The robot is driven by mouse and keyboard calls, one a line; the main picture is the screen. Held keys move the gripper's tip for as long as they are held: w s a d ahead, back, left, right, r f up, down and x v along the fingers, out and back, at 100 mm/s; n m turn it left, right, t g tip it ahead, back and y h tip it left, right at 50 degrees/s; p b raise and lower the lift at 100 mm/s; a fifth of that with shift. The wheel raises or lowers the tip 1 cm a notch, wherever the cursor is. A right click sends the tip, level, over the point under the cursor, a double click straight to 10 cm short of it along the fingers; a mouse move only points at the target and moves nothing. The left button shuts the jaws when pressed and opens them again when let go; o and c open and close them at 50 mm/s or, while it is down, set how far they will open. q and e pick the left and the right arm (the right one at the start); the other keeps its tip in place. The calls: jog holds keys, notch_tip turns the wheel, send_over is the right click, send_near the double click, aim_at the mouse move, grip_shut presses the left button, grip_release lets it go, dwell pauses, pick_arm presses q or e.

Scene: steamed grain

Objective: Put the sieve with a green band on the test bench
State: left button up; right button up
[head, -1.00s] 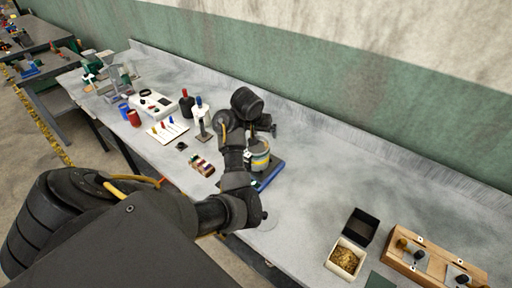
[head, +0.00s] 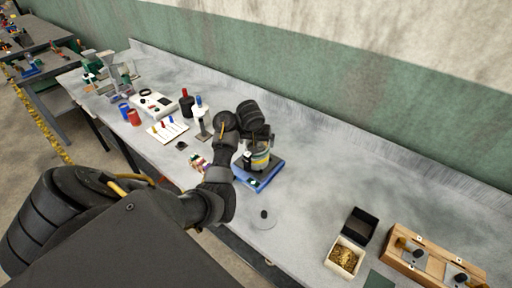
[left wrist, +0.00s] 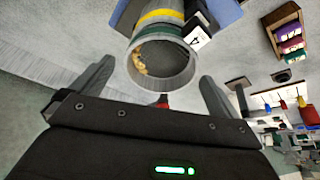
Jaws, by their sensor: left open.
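A sieve stack (head: 262,158) stands on a blue-based device (head: 268,181) in the middle of the bench. In the left wrist view the stack shows a yellow band (left wrist: 160,17), and nearer the open rim a green band belonging to the top sieve (left wrist: 160,65). Some golden grain shows inside that sieve. My left gripper (left wrist: 158,70) is open, its fingers on either side of the rim and apart from it. In the head view my left wrist hides part of the stack. My right gripper is not in view.
The test bench (head: 315,190) is clear right of the device, apart from a round lid with a dark knob (head: 264,214). A grain box (head: 344,258), a black box (head: 360,226) and a wooden case (head: 435,255) are at the right. Bottles (head: 187,103) and a white tray (head: 168,130) stand left.

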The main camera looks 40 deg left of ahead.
pick_arm(q)
jog(key=shift+a+x, duration=0.1)
jog(key=shift+x, duration=1)
jog(key=shift+a+x, duration=0.15)
jog(key=shift+x, duration=0.9)
jog(key=shift+d, duration=0.1)
jog(key=shift+r, duration=0.1)
jog(key=c, duration=0.8)
jog(key=shift+c, duration=0.2)
jog(key=shift+r, duration=0.1)
